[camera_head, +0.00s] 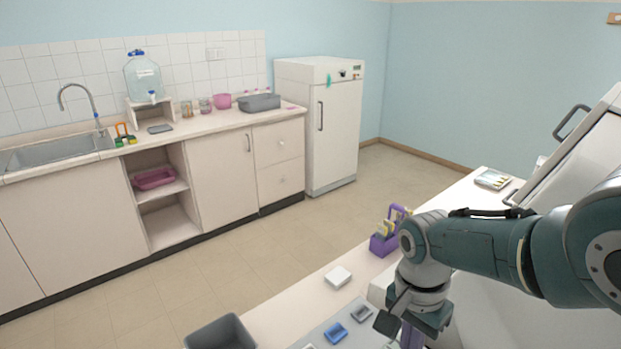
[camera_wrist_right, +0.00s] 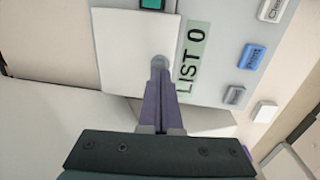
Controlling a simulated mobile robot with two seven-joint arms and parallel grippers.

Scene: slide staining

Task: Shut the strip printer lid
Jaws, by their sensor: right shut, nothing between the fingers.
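The strip printer (camera_head: 312,339) is at the bottom of the head view, mostly cut off or behind my right arm. Its grey panel has a blue button and a grey button. In the right wrist view the panel shows a green "LIST 0" display (camera_wrist_right: 190,52) and a blue Print button (camera_wrist_right: 252,57). A plain white plate beside the display looks like the lid (camera_wrist_right: 125,50). My right gripper (camera_wrist_right: 160,64) is shut and empty, its fingertips over or against the plate's edge. It points down in the head view (camera_head: 411,338). I cannot tell whether the lid is fully down. My left gripper is out of view.
A small white block (camera_head: 337,277) and a purple rack (camera_head: 384,245) stand on the bench beyond the printer. A grey bin (camera_head: 221,334) is at the front left. A large hood with a raised sash (camera_head: 575,150) is at the right. The floor between bench and sink counter is clear.

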